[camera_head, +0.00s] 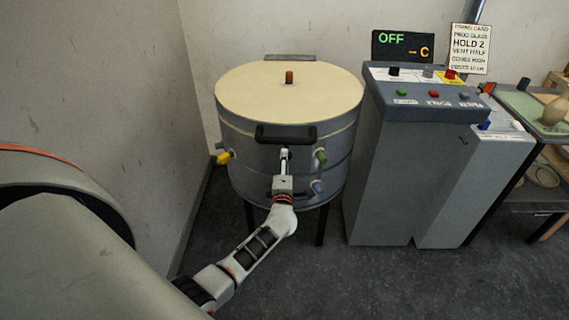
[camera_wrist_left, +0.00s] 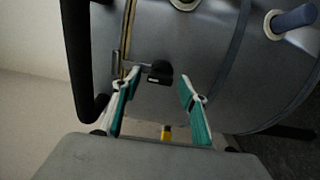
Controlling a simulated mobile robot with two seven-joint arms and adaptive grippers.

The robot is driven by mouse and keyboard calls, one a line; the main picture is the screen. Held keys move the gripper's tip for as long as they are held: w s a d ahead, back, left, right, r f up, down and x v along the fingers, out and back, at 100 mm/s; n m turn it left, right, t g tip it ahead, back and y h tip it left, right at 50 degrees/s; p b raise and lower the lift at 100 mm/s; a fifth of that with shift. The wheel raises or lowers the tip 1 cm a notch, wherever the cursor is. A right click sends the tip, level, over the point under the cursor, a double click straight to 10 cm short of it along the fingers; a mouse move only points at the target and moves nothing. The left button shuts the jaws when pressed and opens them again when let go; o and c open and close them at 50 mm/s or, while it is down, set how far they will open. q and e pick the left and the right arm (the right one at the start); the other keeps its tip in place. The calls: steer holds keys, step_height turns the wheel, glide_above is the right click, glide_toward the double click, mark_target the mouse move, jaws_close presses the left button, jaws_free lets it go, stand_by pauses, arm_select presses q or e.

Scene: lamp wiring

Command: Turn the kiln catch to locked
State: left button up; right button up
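The kiln (camera_head: 290,95) is a round grey drum with a cream lid and a black front handle (camera_head: 286,134). In the left wrist view, the catch (camera_wrist_left: 159,72) is a small black knob with a thin metal bar across the lid seam. My left gripper (camera_head: 285,154) is at the kiln's front, just below the handle. In the left wrist view its teal-padded fingers (camera_wrist_left: 160,82) are apart, with the knob between or just beyond their tips; contact cannot be told. The gripper hides the catch in the head view. My right gripper is not in view.
A yellow plug (camera_head: 224,157), a green plug (camera_head: 321,156) and a blue plug (camera_head: 317,187) stick out of the kiln's side. A grey control cabinet (camera_head: 400,170) stands close at right, with a display (camera_head: 403,46) reading OFF. A wall is at left.

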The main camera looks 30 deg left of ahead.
arm_select(q)
steer(key=v, duration=1.2)
stand_by(0.5)
steer(key=s+d+f+m+t+h, duration=0.25)
steer(key=s+d+m+h, duration=0.65)
steer(key=d+m, duration=0.6)
steer(key=s+d+f+m+g+h, duration=0.2)
steer(key=s+f+m+g+h, duration=0.1)
steer(key=s+f+m+g, duration=0.4)
steer(key=s+f+m, duration=0.3)
steer(key=s+m, duration=0.3)
steer(key=s, duration=0.2)
steer(key=shift+m, duration=0.4)
